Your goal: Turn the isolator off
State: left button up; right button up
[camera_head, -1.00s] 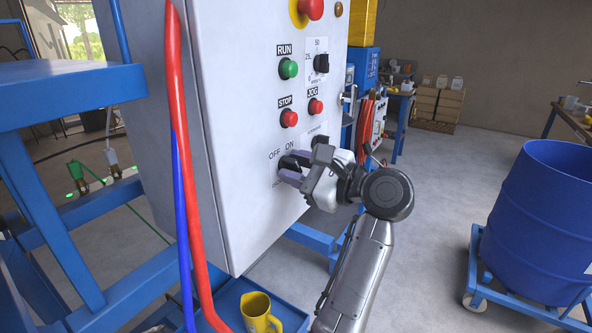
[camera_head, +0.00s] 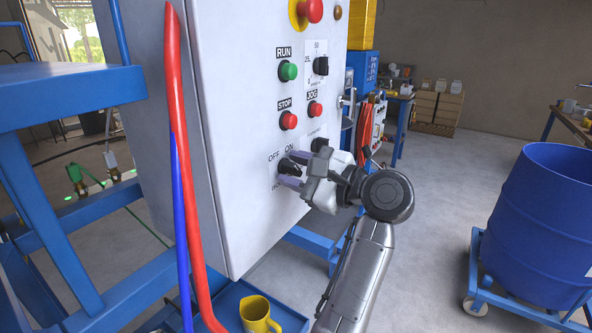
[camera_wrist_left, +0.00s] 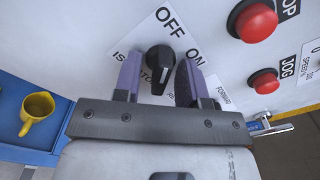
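The isolator is a black rotary knob (camera_head: 289,168) on a white plate marked OFF and ON, low on the white control panel (camera_head: 235,210). My left gripper (camera_head: 290,170) is at the knob. In the left wrist view the knob (camera_wrist_left: 160,66) shows between the two purple fingers of the left gripper (camera_wrist_left: 158,82), with gaps at both sides. The fingers are open and not clamped on it. There, the knob's grip is nearly upright in the picture, with OFF above it and ON to its upper right. The head view does not show its pointer clearly. My right gripper is not in view.
Above the isolator are a red STOP button (camera_head: 289,120), a green RUN button (camera_head: 288,71), a JOG button (camera_head: 315,109) and an emergency stop (camera_head: 311,10). Red and blue hoses (camera_head: 185,190) hang at the left. A yellow jug (camera_head: 256,313) stands below.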

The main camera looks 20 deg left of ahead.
pick_arm(q)
jog(key=shift+s+d+r, duration=0.1)
jog(key=shift+d, duration=0.45)
jog(key=s+d+p, duration=0.2)
jog(key=d+p, duration=0.2)
jog(key=d, duration=0.8)
jog(key=shift+s+d, duration=0.2)
jog(key=shift+s, duration=0.05)
jog(key=shift+m, duration=0.3)
